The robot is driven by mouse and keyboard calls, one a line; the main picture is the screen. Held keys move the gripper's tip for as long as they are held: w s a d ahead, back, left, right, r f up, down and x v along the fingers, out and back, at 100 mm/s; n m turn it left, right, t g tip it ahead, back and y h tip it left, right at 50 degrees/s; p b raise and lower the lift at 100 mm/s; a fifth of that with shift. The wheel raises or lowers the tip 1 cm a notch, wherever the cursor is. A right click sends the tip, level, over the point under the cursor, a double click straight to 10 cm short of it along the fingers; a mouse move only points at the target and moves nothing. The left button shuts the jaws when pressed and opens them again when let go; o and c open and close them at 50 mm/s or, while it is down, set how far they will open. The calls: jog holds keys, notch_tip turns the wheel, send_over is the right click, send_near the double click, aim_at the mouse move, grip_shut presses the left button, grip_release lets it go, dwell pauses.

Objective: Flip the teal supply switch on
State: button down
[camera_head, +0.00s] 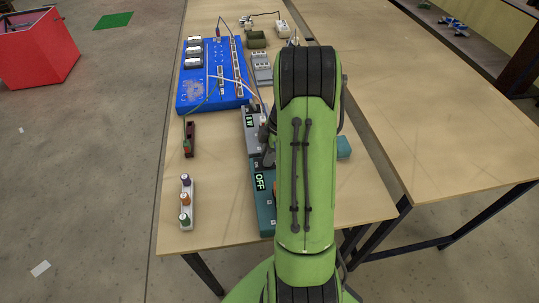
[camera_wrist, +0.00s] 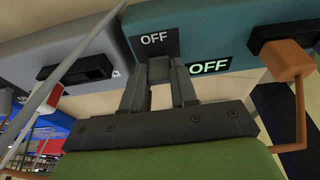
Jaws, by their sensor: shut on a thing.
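The teal supply (camera_head: 265,212) stands near the front of the table in the head view, partly hidden by my arm. Its lit display (camera_head: 259,182) reads OFF. In the wrist view the teal supply (camera_wrist: 200,22) fills the top, with a dark OFF plate (camera_wrist: 155,40) and a lit OFF display (camera_wrist: 209,66). My gripper (camera_wrist: 158,78) is at the switch (camera_wrist: 159,67), a small grey block below the plate. Its two fingers are shut on the switch, one on each side. My arm hides most of my gripper in the head view.
A grey unit (camera_head: 250,125) adjoins the teal supply. An orange plug (camera_wrist: 288,62) with a cable is at the supply's right in the wrist view. A blue board (camera_head: 212,95) with wires lies farther back. A white strip with colored knobs (camera_head: 186,205) lies left.

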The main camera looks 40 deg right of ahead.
jog(key=g+h, duration=0.1)
jog(key=w+a+g+h, duration=0.1)
jog(key=h, duration=0.1)
jog(key=shift+a+b, duration=0.2)
jog(key=shift+b, duration=0.1)
jog(key=shift+w+a+g+h+p, duration=0.15)
jog(key=shift+a+g+h+p, duration=0.1)
jog(key=shift+g+h+p, duration=0.6)
jog(key=shift+w+a+f+g+h+p, duration=0.15)
jog(key=shift+g+h+p, duration=0.15)
jog(key=shift+h, duration=0.35)
jog(key=c, duration=0.9)
grip_release()
jog(key=shift+f, duration=0.1)
